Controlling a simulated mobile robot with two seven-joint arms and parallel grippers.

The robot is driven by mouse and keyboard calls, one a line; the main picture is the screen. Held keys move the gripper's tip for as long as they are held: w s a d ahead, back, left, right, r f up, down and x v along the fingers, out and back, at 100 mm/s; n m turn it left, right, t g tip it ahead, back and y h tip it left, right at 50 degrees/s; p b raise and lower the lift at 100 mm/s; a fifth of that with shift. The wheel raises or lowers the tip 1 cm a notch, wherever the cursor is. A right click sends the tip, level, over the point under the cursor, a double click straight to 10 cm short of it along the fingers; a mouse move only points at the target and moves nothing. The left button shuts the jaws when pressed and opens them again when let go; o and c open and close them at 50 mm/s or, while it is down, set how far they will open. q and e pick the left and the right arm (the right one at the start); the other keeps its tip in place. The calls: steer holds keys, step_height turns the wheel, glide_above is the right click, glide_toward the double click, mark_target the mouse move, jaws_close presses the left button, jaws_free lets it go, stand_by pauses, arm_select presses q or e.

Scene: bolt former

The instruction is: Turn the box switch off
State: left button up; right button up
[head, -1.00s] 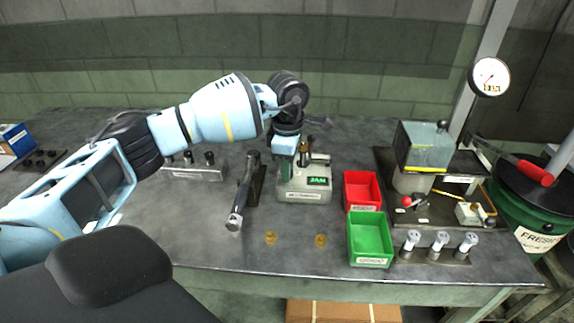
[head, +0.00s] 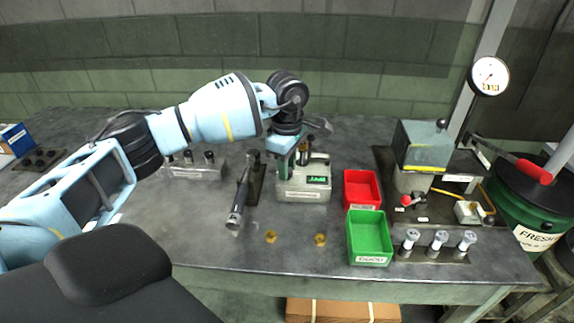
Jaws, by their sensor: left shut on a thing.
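My left gripper (head: 291,158) comes down from above onto the rear left part of a grey box with a green display (head: 306,194). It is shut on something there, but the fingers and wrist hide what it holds. A dark upright part with a brownish tone (head: 304,150) stands close beside the fingers. A small pale box with a yellow cable (head: 467,212) sits at the right of the bench press base, far from my gripper. I cannot tell for sure which thing is the box switch. My right gripper is out of view.
A dark-handled tool (head: 238,208) lies left of the grey box. A red bin (head: 362,205) and a green bin (head: 370,262) stand to its right. Two brass pieces lie in front, one on the left (head: 271,237). The press (head: 424,147) stands at the right.

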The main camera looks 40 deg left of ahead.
arm_select(q)
steer(key=o, duration=1)
steer(key=shift+r, duration=0.1)
steer(key=shift+r, duration=3.85)
